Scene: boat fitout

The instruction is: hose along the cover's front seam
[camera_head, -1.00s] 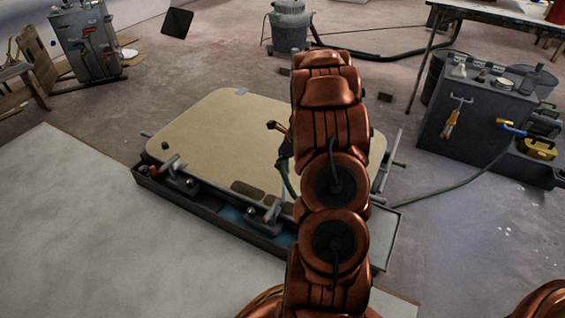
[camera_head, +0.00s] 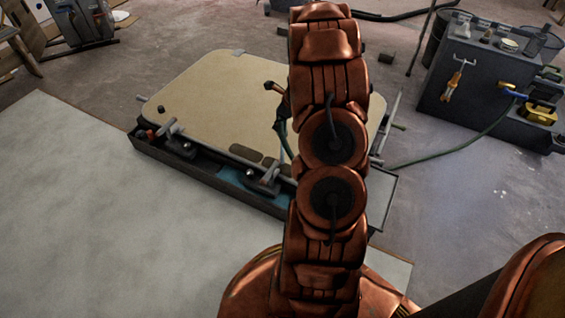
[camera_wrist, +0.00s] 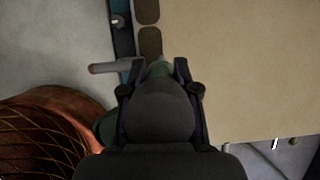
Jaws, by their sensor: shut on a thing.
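The cover (camera_head: 205,105) is a tan, round-cornered panel lying flat in a dark tray-like frame (camera_head: 215,185). Its front seam runs along the near edge, by two brown patches (camera_head: 246,153) and a blue strip. In the wrist view the cover (camera_wrist: 245,70) fills the right side. My gripper (camera_wrist: 157,70) is shut on the green hose's nozzle end (camera_wrist: 158,67), over the cover's edge beside the brown patches. My arm hides most of the gripper in the head view. The green hose (camera_head: 285,140) shows left of my arm; contact with the seam cannot be told.
Clamps with grey handles (camera_head: 172,130) stand along the frame's near edge. The green hose (camera_head: 450,153) runs over the floor to a dark cabinet (camera_head: 476,75) at right, with a yellow item (camera_head: 540,111) beside it. A pale mat (camera_head: 90,200) at left is clear.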

